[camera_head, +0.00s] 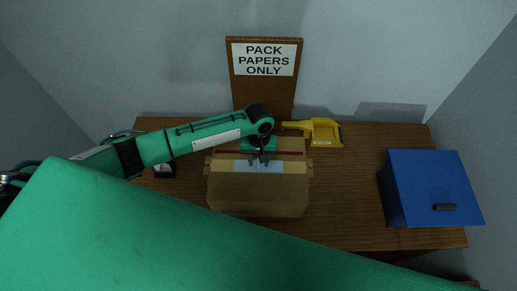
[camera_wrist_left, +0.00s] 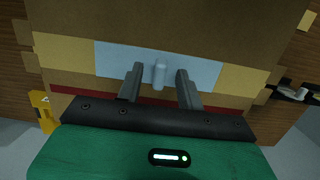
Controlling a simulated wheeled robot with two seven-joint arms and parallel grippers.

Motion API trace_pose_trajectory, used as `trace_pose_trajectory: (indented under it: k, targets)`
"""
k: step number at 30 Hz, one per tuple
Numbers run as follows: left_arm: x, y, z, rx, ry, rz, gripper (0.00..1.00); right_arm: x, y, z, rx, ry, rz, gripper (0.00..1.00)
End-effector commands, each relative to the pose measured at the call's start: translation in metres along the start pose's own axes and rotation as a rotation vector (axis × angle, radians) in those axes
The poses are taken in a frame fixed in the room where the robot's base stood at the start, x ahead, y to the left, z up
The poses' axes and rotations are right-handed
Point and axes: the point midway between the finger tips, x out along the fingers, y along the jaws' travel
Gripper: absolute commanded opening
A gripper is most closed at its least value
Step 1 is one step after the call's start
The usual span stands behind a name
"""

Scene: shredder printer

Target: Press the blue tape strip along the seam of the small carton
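The small brown carton (camera_head: 258,197) stands on the wooden table, with a pale tan band (camera_head: 222,166) across its top. The light blue tape strip (camera_head: 272,167) lies along this band, and it fills the upper middle of the left wrist view (camera_wrist_left: 205,70). A small light blue peg (camera_wrist_left: 160,75) stands up from the strip. My left gripper (camera_head: 259,161) is over the strip. Its two fingers (camera_wrist_left: 159,88) are apart on either side of the peg, with a gap on each side. Whether the fingertips touch the strip I cannot tell. My right gripper is not in view.
A yellow tape dispenser (camera_head: 322,132) lies behind the carton to the right. A blue box with a dark handle (camera_head: 430,185) stands at the right of the table. A sign board (camera_head: 264,80) is at the back wall. Bare table (camera_head: 350,190) lies between carton and blue box.

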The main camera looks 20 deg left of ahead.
Motion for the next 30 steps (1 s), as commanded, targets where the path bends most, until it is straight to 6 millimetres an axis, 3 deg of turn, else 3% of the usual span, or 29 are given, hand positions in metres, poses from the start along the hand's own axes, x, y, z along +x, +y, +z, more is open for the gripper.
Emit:
trace_pose_trajectory:
  k: [12, 18, 30]
  targets:
    - [-0.086, 0.001, -0.001, 0.001, 0.005, 0.003, 0.37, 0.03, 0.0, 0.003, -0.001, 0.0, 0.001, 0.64]
    - [-0.118, 0.0, -0.001, -0.001, 0.003, 0.002, 0.37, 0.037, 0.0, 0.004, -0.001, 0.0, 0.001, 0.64]
    - [-0.13, 0.0, 0.0, 0.0, 0.001, 0.0, 0.37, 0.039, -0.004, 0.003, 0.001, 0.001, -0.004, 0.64]
